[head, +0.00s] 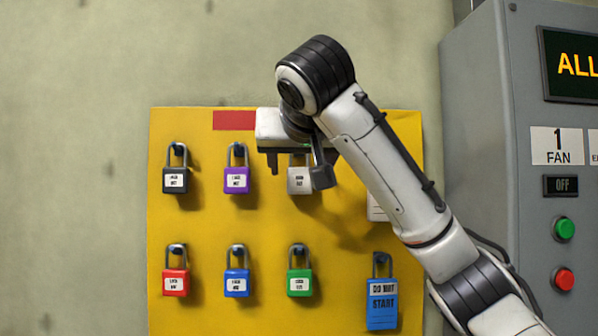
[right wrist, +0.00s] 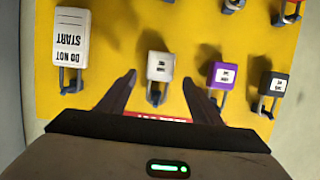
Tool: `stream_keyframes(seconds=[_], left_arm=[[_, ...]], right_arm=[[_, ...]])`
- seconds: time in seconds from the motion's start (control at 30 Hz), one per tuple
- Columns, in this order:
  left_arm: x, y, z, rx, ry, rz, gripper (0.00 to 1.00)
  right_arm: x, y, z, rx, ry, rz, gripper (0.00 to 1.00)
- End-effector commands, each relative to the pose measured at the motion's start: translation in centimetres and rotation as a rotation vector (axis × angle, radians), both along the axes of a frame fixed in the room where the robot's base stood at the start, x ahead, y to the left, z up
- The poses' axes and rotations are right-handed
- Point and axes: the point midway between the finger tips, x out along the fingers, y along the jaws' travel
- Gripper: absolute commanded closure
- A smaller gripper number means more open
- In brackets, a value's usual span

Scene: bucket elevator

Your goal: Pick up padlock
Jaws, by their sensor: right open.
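Several padlocks hang on a yellow board (head: 205,222). The white padlock (head: 300,183) in the upper row is partly hidden behind my right gripper (head: 298,176) in the head view. That gripper is open, with one finger to each side of the padlock. In the right wrist view, which is upside down, the white padlock (right wrist: 159,67) shows between the open fingertips (right wrist: 160,78). I see no contact, and the remaining distance is hard to tell. My left gripper is not in view.
A purple padlock (head: 237,180) and a black padlock (head: 176,181) hang to the left. Red (head: 176,283), blue (head: 236,283) and green (head: 299,283) padlocks hang below. A grey control cabinet (head: 485,130) stands at right.

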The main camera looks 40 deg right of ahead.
Motion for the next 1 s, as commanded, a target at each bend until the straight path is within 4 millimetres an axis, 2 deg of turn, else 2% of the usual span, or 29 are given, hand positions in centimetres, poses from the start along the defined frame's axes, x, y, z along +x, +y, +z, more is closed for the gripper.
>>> stream_keyframes(seconds=[0.2, 0.43, 0.47, 0.7, 0.73, 1.0], left_arm=[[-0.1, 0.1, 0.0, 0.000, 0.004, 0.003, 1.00], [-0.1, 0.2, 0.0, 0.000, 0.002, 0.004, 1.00], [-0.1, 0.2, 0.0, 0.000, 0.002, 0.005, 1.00], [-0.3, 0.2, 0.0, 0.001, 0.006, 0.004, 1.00], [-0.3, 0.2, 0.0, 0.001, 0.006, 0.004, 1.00], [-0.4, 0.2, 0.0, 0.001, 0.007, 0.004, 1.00]], right_arm=[[1.8, -1.3, -0.7, 0.001, 0.001, -0.003, 0.41], [1.9, -1.3, -0.8, 0.001, 0.000, -0.001, 0.41], [1.9, -1.3, -0.8, 0.001, 0.000, -0.001, 0.44], [1.9, -1.2, -0.7, 0.001, 0.000, -0.001, 0.84], [1.9, -1.2, -0.7, 0.000, -0.001, 0.000, 0.87], [1.9, -1.2, -0.5, 0.000, -0.002, 0.000, 0.87]])
